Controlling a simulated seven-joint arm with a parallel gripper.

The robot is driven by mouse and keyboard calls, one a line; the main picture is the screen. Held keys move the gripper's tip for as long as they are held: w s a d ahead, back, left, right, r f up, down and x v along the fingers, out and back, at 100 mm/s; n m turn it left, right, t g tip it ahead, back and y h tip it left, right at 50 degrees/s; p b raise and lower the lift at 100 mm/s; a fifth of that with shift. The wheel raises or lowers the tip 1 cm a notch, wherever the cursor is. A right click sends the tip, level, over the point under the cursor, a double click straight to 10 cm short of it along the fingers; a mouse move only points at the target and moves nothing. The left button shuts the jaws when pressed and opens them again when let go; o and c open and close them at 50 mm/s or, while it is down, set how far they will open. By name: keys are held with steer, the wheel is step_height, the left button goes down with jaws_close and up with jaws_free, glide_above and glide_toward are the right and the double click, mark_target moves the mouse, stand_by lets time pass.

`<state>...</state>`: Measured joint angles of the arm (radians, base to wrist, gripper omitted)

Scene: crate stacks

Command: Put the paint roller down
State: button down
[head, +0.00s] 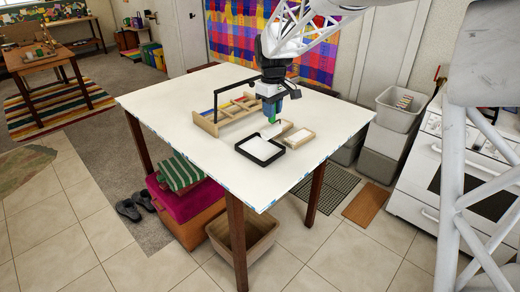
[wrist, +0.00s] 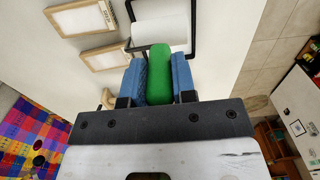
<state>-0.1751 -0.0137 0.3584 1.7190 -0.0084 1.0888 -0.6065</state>
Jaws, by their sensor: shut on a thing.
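My gripper (head: 271,108) is above the white table (head: 165,103), pointing down. In the wrist view its blue fingers (wrist: 160,78) are shut on the green handle of the paint roller (wrist: 160,62). The roller's white sleeve (wrist: 160,29) shows beyond the handle. In the head view the green handle (head: 272,118) shows just below the fingers. A black-rimmed tray (head: 262,162) with a white inside lies on the table close below the roller. I cannot tell whether the sleeve touches anything.
Two small wooden frames with pale insides lie beside the tray; one is the right frame (head: 308,141). A wooden rack (head: 207,124) with a black bar stands left of my gripper. The table's front left is clear. Grey bins (head: 398,118) stand right of the table.

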steer(key=s+f, duration=0.2)
steer(key=s, duration=1)
steer(key=shift+s+a+f, duration=0.3)
steer(key=shift+a, duration=0.05)
steer(key=w+a+f, duration=0.1)
steer(key=w+a, duration=0.2)
steer(key=w, duration=1.2)
steer(key=shift+w+a+f, duration=0.15)
steer(key=shift+w+f, duration=0.1)
steer(key=shift+w, duration=0.1)
steer(key=shift+f, duration=1.75)
steer(key=shift+f, duration=0.1)
steer(key=c, duration=0.9)
jaws_free()
